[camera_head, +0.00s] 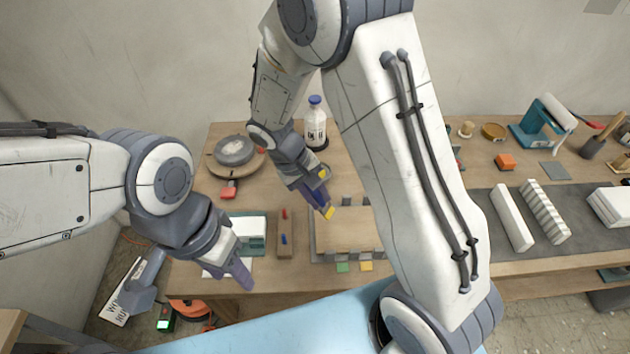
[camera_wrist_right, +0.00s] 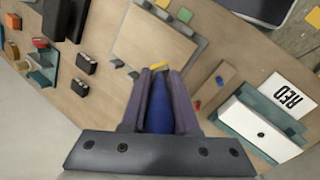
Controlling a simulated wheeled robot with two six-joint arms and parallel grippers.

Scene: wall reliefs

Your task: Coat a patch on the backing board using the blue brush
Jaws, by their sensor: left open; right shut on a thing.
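The backing board (camera_head: 348,236) is a flat tan panel in a grey-cornered frame on the workbench, partly hidden by my right arm. It also shows in the right wrist view (camera_wrist_right: 150,48). My right gripper (camera_head: 316,194) is shut on the blue brush (camera_wrist_right: 160,108), whose yellow tip points down near the board's edge. In the head view the tip shows close to the board's upper left corner; I cannot tell whether it touches. My left gripper (camera_head: 240,272) is open and empty, low at the bench's front edge, beside a teal-and-white box (camera_head: 250,232).
A wooden block (camera_head: 285,243) with red and blue pieces lies left of the board. A white bottle (camera_head: 315,120) and a round grey dish (camera_head: 234,150) stand behind. Green and yellow pads (camera_head: 366,266) lie at the front. White blocks (camera_head: 512,218) lie on a grey mat at right.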

